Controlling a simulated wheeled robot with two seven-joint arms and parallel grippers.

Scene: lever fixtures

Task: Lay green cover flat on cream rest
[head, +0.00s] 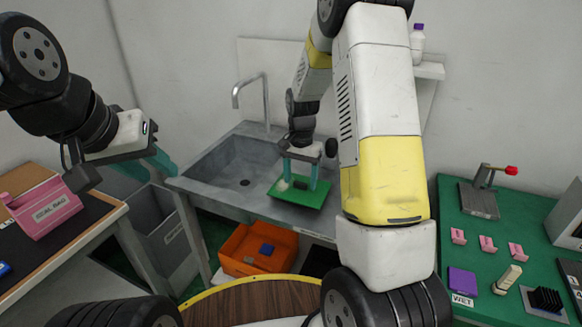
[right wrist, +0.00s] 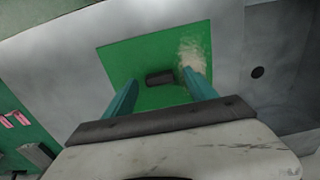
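A flat green square, which looks like the green cover (head: 312,200), is at the front of the grey sink in the head view. In the right wrist view the green cover (right wrist: 140,58) has a dark block like a handle (right wrist: 160,77) on it and a pale cream patch (right wrist: 193,54) near one edge. I cannot tell whether that patch is the cream rest. My right gripper (head: 300,182) is over the cover, its teal fingers apart on either side of the dark block; nothing shows clamped. My left gripper (head: 162,161) is at the left, far from the cover; its finger gap is unclear.
The grey sink (head: 215,172) has a tap (head: 250,88). An orange bin (head: 235,262) with a blue item stands below. The right green table (head: 450,210) holds a red-knobbed lever (head: 487,180), pink tags, a purple pad (head: 462,281) and a cream piece (head: 507,280). A pink box (head: 45,210) stands left.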

